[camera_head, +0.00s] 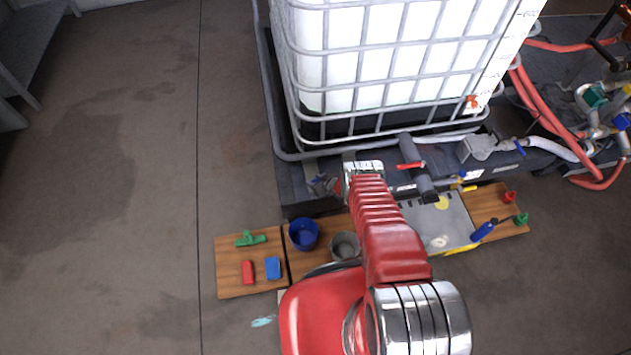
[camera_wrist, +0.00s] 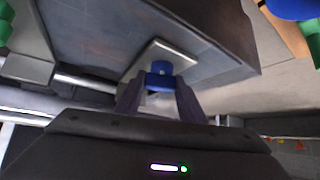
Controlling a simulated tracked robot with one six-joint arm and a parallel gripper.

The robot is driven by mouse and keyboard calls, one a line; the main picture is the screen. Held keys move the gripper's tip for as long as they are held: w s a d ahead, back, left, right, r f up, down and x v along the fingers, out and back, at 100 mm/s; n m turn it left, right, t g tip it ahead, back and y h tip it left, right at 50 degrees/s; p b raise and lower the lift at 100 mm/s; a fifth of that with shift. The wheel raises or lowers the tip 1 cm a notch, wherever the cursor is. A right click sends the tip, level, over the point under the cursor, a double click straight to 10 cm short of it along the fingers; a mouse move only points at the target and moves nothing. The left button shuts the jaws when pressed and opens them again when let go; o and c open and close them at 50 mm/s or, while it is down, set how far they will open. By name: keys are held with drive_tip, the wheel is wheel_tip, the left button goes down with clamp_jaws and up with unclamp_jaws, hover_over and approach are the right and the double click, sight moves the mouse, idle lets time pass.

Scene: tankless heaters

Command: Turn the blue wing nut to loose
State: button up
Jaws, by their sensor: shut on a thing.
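The blue wing nut (camera_wrist: 160,79) shows in the wrist view, in front of a light square plate (camera_wrist: 163,54) on a dark grey surface. My gripper (camera_wrist: 158,90) has one dark finger on each side of the blue part and is shut on it. In the head view my gripper (camera_head: 322,185) is small, beside the dark base under the white tank. The wing nut cannot be made out there. The exact angle of its wings is hard to tell.
A caged white tank (camera_head: 400,60) stands behind my arm. A wooden board (camera_head: 232,272) holds green, red and blue pieces. A blue bucket (camera_head: 304,235) and a grey bucket (camera_head: 345,247) stand beside it. Red hoses (camera_head: 540,105) run at the right. The left floor is clear.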

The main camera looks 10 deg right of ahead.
drive_tip(key=shift+n+g+y, duration=0.4)
drive_tip(key=shift+n+y, duration=0.2)
drive_tip(key=shift+n, duration=0.3)
drive_tip(key=shift+n+y, duration=0.3)
drive_tip(key=shift+n, duration=0.2)
drive_tip(key=o, duration=1)
drive_tip(key=shift+o, duration=0.2)
drive_tip(key=shift+r, duration=0.1)
drive_tip(key=v, duration=1.3)
drive_tip(key=shift+d+r, duration=0.2)
drive_tip(key=shift+r, duration=0.05)
